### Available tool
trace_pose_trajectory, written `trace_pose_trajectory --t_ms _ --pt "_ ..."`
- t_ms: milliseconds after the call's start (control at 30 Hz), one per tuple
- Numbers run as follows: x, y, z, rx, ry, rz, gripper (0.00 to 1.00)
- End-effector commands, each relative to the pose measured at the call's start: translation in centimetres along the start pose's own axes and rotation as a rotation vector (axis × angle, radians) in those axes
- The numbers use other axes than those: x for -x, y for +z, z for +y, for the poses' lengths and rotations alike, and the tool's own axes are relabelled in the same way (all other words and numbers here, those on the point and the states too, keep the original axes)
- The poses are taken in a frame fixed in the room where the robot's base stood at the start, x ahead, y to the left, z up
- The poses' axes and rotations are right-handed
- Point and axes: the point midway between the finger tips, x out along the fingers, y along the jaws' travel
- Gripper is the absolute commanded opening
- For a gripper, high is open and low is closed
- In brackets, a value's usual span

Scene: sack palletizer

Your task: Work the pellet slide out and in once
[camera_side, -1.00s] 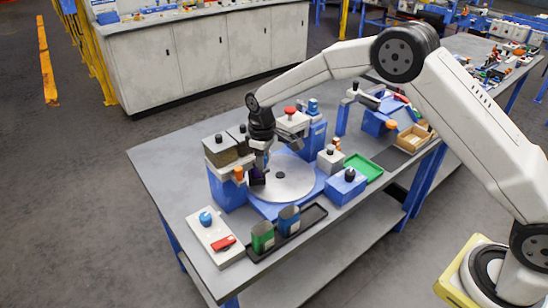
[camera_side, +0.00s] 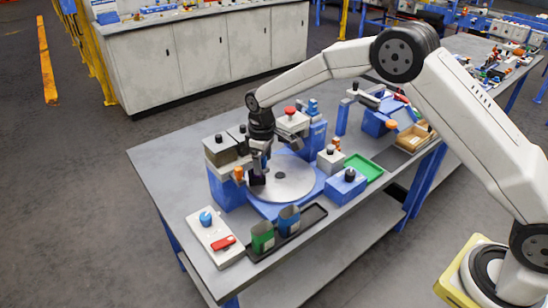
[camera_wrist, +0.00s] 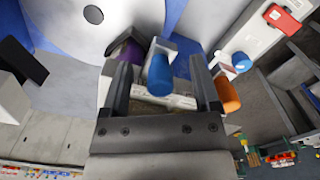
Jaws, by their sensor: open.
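A two-part hopper unit (camera_side: 226,152) on a blue block (camera_side: 228,190) stands at the left of the round turntable (camera_side: 288,177). Its orange slide handle (camera_side: 238,174) faces the front; in the wrist view the orange handle (camera_wrist: 228,93) lies just outside my right finger. A blue handle (camera_wrist: 160,75) on a pale bracket shows between my fingers; whether they surround it or sit above it is unclear. In the side view my gripper hides it. My gripper (camera_side: 262,165) points down beside the hopper, open. A dark purple container (camera_side: 257,179) is below it. Which handle moves the pellet slide is not marked.
A white panel (camera_side: 216,240) with a blue knob and red switch lies at the front left. Green and blue cups (camera_side: 263,237) stand in a black tray (camera_side: 315,213). A red-knobbed unit (camera_side: 290,120) is behind the turntable; a blue box (camera_side: 345,188) and green tray (camera_side: 364,166) are right.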

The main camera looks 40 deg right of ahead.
Motion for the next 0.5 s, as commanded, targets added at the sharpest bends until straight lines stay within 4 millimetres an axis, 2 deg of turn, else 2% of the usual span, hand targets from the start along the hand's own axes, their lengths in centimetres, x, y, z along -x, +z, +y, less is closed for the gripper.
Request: trace_pose_trajectory --t_ms 500 --pt "1.1 0.0 0.0 0.0 0.0 0.0 0.79"
